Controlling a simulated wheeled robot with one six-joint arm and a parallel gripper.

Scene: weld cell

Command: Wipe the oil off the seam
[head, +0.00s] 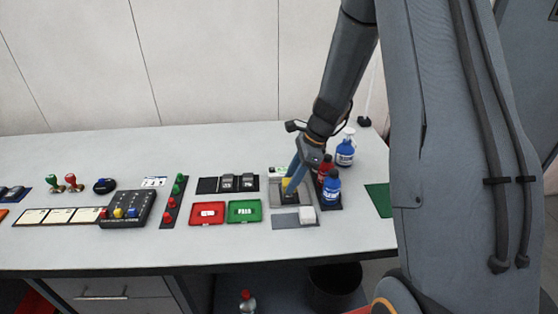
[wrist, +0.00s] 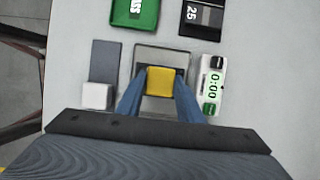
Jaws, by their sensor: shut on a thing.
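My gripper (head: 289,186) points down over a grey plate (head: 293,201) near the right end of the bench. In the wrist view its two blue fingers (wrist: 160,92) are shut on a yellow block (wrist: 160,82). The block is above or on the middle of the plate (wrist: 159,54); I cannot tell whether it touches. The block and fingers cover the plate's middle, and I can make out no oil or seam. A white block (wrist: 97,95) sits on a dark grey pad (wrist: 105,56) beside the plate.
A timer reading 0:00 (wrist: 212,85) lies beside the plate. Red (head: 207,213) and green (head: 244,211) trays lie to the left.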

